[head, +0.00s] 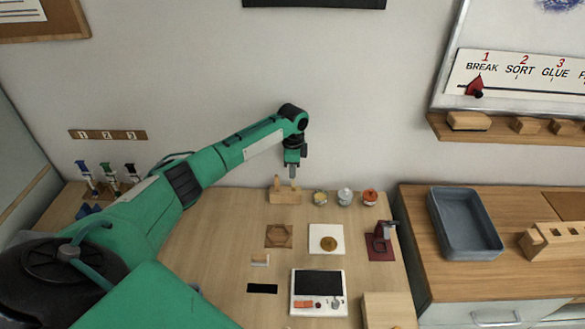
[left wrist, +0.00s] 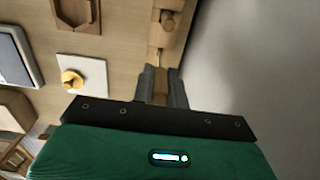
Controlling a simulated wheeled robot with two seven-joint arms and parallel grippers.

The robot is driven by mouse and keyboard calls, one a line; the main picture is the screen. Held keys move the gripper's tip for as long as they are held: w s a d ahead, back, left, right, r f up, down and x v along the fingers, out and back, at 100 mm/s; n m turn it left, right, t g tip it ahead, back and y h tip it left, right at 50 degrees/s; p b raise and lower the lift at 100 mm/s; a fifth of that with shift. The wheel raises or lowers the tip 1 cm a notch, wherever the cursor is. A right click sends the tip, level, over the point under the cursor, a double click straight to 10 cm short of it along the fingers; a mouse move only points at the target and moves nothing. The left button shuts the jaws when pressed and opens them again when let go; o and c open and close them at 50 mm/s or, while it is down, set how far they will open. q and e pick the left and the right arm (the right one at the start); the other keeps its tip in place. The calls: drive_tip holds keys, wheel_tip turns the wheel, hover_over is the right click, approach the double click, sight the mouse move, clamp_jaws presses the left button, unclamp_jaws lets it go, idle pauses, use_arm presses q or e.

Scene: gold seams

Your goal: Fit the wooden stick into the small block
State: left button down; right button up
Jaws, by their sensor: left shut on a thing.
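The small wooden block (head: 285,197) stands at the back of the table against the wall, with an upright peg at its left end. My left gripper (head: 292,173) points down just above the right part of this block. In the left wrist view the gripper (left wrist: 163,88) is shut on the wooden stick (left wrist: 160,87), which lies between its fingers. The stick points toward the block (left wrist: 167,38) and its far end is close to it. I cannot tell whether it touches or enters the block. My right gripper is not in view.
Several small jars (head: 345,197) stand right of the block. A white square with a gold disc (head: 328,239), a hexagonal wooden piece (head: 279,236), a dark red stand (head: 381,240) and a scale (head: 319,292) are nearer. A grey tray (head: 464,223) sits on the right-hand counter.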

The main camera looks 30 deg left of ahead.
use_arm(q)
drive_tip(key=shift+f, duration=0.15)
idle(0.3)
drive_tip(key=shift+f+b, duration=0.45)
drive_tip(key=shift+f, duration=1.15)
idle(0.7)
drive_tip(key=shift+f, duration=0.25)
idle(0.3)
drive_tip(key=c, duration=1.3)
unclamp_jaws()
drive_tip(key=shift+r, duration=0.1)
